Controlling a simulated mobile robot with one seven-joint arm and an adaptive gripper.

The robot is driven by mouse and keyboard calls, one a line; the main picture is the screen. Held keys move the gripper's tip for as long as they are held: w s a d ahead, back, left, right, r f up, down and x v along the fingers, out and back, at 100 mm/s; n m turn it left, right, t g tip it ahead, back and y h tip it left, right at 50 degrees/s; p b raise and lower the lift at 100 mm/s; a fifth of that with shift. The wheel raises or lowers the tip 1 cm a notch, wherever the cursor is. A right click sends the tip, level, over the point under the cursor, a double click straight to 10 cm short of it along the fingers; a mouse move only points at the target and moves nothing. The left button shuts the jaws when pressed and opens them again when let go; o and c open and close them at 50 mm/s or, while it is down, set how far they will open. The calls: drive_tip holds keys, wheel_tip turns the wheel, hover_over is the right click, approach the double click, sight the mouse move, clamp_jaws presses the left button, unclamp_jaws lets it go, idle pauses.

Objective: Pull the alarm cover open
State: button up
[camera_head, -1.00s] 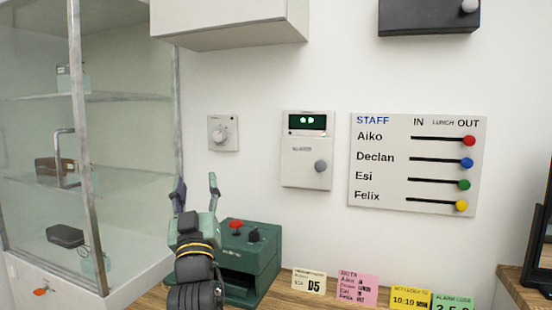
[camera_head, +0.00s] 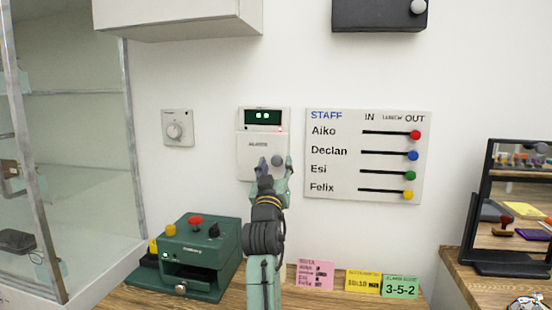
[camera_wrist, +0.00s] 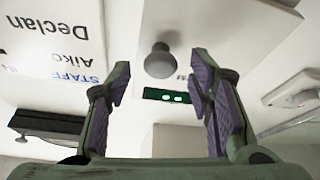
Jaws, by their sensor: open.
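The alarm box (camera_head: 263,116) is a pale wall unit with a lit green display at the top. Its cover (camera_head: 250,150) is the flat panel below the display and looks closed. A round grey knob (camera_head: 277,159) sticks out of the cover; it also shows in the wrist view (camera_wrist: 160,60). My gripper (camera_head: 276,167) is open and empty in front of the lower cover. In the wrist view, which is upside down, the knob lies between the two purple-padded fingers, with a gap on each side. I cannot tell whether the fingertips reach past it.
A staff board (camera_head: 340,185) with coloured sliders hangs close to the right of the alarm box. A green machine (camera_head: 200,255) and note cards (camera_head: 400,287) stand on the desk below. A white cabinet (camera_head: 180,18) overhangs above.

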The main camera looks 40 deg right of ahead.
drive_tip(key=shift+x, duration=0.8)
drive_tip(key=shift+c, duration=0.4)
clamp_jaws()
